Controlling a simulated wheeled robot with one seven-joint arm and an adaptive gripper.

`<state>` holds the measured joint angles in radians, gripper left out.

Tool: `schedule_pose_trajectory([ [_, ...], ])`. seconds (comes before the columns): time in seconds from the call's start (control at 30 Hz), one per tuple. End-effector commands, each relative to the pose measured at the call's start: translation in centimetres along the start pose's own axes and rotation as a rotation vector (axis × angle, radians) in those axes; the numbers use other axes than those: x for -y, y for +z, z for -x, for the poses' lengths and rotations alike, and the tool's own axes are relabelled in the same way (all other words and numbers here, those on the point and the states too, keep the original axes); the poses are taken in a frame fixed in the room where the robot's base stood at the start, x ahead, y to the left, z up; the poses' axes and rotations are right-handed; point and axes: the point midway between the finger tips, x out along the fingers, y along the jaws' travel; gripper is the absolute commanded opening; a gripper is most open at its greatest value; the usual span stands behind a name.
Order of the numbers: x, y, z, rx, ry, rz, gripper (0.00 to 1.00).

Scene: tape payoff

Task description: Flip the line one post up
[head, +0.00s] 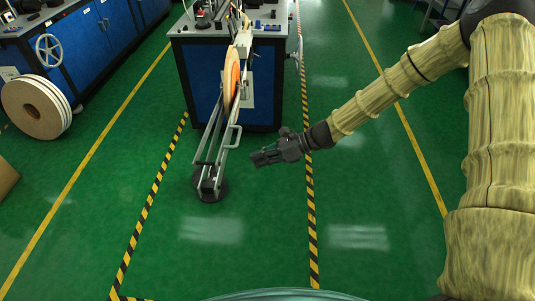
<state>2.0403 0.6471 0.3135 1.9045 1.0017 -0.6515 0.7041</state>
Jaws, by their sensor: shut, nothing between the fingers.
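The tape payoff stand (207,172) stands in the aisle in front of the blue machine. It has long pale metal rails, a grey handle-like bar (233,137) on its right side and a dark round base. An orange reel (231,80) sits upright on it, seen nearly edge-on. I cannot tell which part is the line one post. My gripper (257,159) is shut and empty, pointing left, to the right of the stand's lower end and apart from it.
A large white-rimmed roll (37,107) and blue cabinets (88,43) are at the left. Yellow and black-striped lines mark the green floor (225,250). The floor in front is clear.

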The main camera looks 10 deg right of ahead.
Motion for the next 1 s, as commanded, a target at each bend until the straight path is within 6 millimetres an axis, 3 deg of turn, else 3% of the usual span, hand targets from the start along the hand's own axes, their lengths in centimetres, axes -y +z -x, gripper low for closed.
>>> schedule_pose_trajectory([
  [0.43,-0.1,0.0,-5.3,-0.001,0.001,-0.001,0.0],
  [0.7,0.0,2.9,-4.1,0.0,-0.001,0.002,0.0],
  [1.0,0.1,3.8,-3.7,0.0,-0.001,0.0,0.0],
])
